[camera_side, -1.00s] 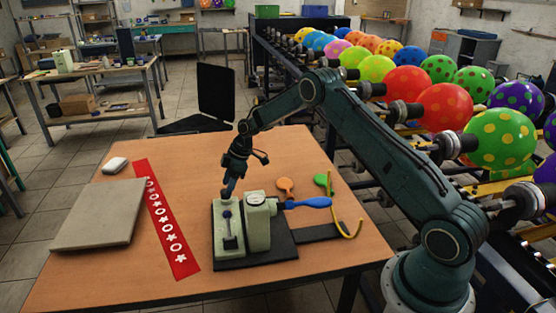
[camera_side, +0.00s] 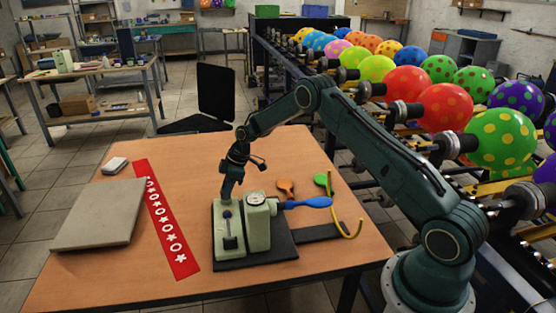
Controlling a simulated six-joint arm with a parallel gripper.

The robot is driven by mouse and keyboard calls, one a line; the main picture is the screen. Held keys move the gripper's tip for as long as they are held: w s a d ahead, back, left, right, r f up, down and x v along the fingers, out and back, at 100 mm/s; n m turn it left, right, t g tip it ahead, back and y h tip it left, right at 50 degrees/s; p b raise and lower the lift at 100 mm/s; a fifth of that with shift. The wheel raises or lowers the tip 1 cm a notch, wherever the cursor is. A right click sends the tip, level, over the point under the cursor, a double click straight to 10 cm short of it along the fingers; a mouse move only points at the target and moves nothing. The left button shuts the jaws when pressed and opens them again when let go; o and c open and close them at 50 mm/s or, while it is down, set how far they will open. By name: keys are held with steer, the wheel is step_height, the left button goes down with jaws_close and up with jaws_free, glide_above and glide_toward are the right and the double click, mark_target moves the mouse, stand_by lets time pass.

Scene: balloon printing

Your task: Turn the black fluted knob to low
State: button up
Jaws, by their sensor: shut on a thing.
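A pale green machine (camera_side: 257,230) with two blocks stands on a dark base plate on the orange table. My gripper (camera_side: 225,197) points down at the top of its left block and is shut on the black fluted knob. The knob is mostly hidden by the fingers, and its setting cannot be read from here. A small round dial (camera_side: 256,199) with a white face is on top of the right block. A blue handle (camera_side: 308,202) sticks out to the right of the machine.
A red strip with white shapes (camera_side: 166,220) and a grey slab (camera_side: 100,214) lie to the left. The table's front left is clear.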

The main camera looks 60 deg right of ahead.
steer(key=shift+m, duration=0.3)
steer(key=m+t+h, duration=0.1)
steer(key=m, duration=0.3)
steer(key=shift+a, duration=0.15)
steer(key=shift+s+m+t+h, duration=0.15)
steer(key=shift+m+h, duration=0.3)
steer(key=shift+m, duration=0.6)
steer(key=shift+w+m+t+h, duration=0.15)
steer(key=shift+m+h, duration=0.3)
steer(key=shift+m, duration=0.6)
steer(key=shift+s, duration=0.1)
steer(key=o, duration=1)
steer(key=shift+r, duration=0.1)
steer(key=v, duration=1.3)
steer(key=shift+s+r, duration=0.1)
steer(key=shift+r, duration=0.2)
